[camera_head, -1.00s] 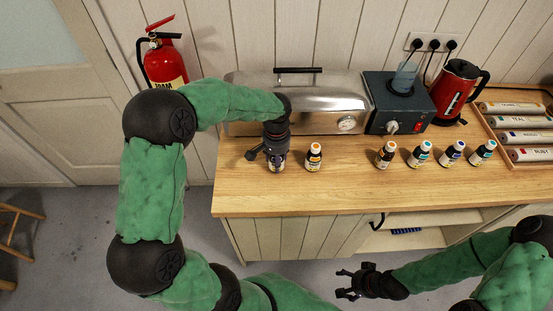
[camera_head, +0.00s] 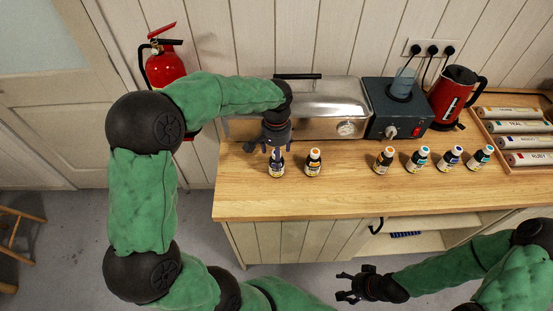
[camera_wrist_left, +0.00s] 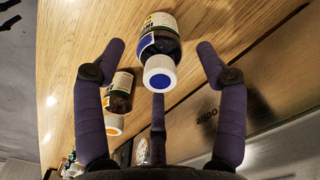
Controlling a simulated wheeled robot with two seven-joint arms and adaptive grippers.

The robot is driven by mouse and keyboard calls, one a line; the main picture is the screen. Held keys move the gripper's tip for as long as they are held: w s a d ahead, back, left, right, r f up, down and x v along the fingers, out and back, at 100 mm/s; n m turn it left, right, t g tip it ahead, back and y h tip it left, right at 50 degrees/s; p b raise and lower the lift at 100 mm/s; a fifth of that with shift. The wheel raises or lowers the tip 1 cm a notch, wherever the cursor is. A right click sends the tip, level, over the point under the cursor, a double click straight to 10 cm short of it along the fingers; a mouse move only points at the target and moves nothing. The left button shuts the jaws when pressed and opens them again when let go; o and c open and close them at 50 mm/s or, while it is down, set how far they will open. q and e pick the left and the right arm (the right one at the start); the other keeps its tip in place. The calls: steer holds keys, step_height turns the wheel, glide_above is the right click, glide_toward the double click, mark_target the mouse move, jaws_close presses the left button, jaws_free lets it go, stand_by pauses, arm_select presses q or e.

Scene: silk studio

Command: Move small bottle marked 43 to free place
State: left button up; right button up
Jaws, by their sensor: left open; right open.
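Several small dark bottles with white caps stand in a row on the wooden counter; I cannot read a 43 on any. The leftmost one (camera_head: 277,167) stands upright by my left gripper (camera_head: 275,148). In the left wrist view this bottle (camera_wrist_left: 160,50) has a blue-topped cap and sits between the spread fingers of the left gripper (camera_wrist_left: 165,70), with gaps at both sides. An orange-topped bottle (camera_head: 313,163) stands just right of it and also shows in the left wrist view (camera_wrist_left: 118,100). My right gripper (camera_head: 352,287) is open and empty, in front of the counter.
Further right stand an orange-topped bottle (camera_head: 384,161) and several others. Behind are a steel box (camera_head: 330,95), a dark device (camera_head: 398,115) and a red kettle (camera_head: 455,95). A wooden rack (camera_head: 487,140) holds tubes. The counter (camera_head: 345,195) is clear in front of the row.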

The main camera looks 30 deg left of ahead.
arm_select(q)
steer(key=shift+r+p, duration=0.45)
steer(key=shift+r, duration=2.35)
arm_select(e)
steer(key=shift+r, duration=0.6)
